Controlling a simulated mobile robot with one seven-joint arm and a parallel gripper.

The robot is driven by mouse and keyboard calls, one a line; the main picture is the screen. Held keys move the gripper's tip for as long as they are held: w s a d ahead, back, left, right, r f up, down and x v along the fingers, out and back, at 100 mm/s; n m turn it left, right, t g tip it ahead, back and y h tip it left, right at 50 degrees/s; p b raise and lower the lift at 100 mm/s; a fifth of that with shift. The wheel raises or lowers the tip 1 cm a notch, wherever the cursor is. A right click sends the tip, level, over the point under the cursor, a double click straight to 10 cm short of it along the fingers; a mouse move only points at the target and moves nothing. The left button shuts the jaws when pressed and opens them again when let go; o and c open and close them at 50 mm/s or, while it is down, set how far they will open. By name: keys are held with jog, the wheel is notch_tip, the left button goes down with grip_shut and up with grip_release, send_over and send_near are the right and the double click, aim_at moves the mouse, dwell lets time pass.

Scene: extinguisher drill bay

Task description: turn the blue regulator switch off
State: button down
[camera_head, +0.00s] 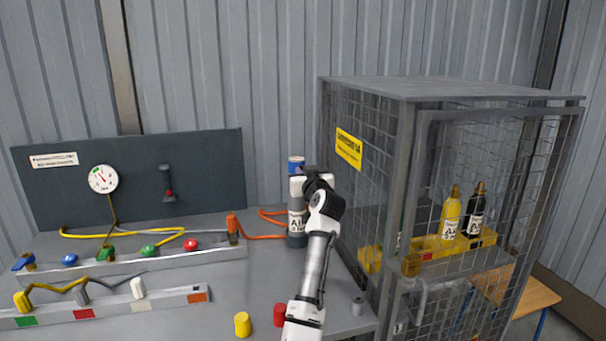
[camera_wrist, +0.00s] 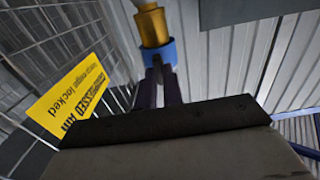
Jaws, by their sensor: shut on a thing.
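The blue regulator switch (camera_head: 296,162) sits at the top of an upright dark cylinder (camera_head: 297,240) with a white label, on the bench beside the cage. In the wrist view the blue part (camera_wrist: 161,53) shows as a collar around a yellow-brass fitting (camera_wrist: 153,27). My gripper (camera_wrist: 161,72) is shut on the blue switch, its dark fingers reaching up to it. In the head view my gripper (camera_head: 303,172) is at the cylinder's top, and my wrist hides part of the cylinder. I cannot read the switch's on or off position.
A wire-mesh cage (camera_head: 365,165) with a yellow sign (camera_head: 349,148) stands close on the right, holding yellow and black bottles. An orange hose (camera_head: 265,236) runs to the cylinder. A manifold rail (camera_head: 170,265) with coloured knobs lies left. Yellow (camera_head: 242,324) and red (camera_head: 279,315) pieces stand in front.

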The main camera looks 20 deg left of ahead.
jog(key=shift+m, duration=0.4)
jog(key=m+p, duration=0.3)
jog(key=m, duration=0.5)
jog(key=m+p, duration=0.4)
jog(key=m, duration=0.5)
jog(key=shift+w+d+f, duration=0.1)
jog(key=shift+d+f, duration=0.05)
jog(key=shift+p, duration=0.3)
jog(key=c, duration=1.5)
grip_release()
